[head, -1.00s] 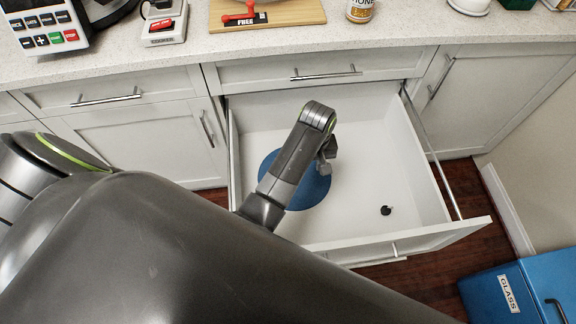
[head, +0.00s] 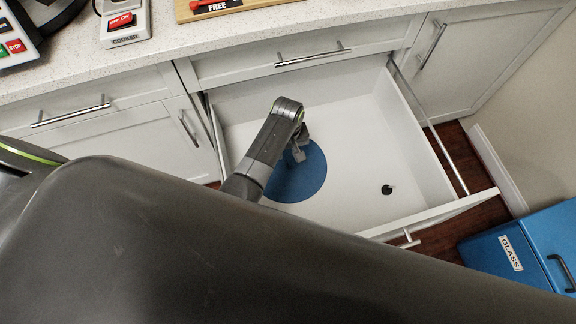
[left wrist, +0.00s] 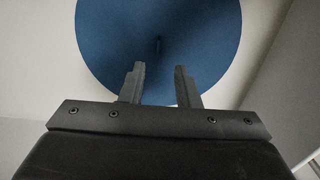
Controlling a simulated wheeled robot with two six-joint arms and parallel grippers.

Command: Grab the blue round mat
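The blue round mat (head: 308,174) lies flat on the floor of the open white drawer (head: 345,135). In the left wrist view the mat (left wrist: 160,35) fills the upper middle, with a small dark mark near its centre. My left gripper (head: 299,153) is inside the drawer over the mat, and my arm hides part of the mat. In the left wrist view the left gripper (left wrist: 159,80) has its two fingers apart with nothing between them, pointing at the mat. Whether the fingertips touch it I cannot tell. My right gripper is not in view.
A small black round object (head: 387,189) lies on the drawer floor to the right of the mat. The counter (head: 250,38) runs above the drawer. A blue bin marked GLASS (head: 520,250) stands at the lower right. The drawer walls surround my gripper.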

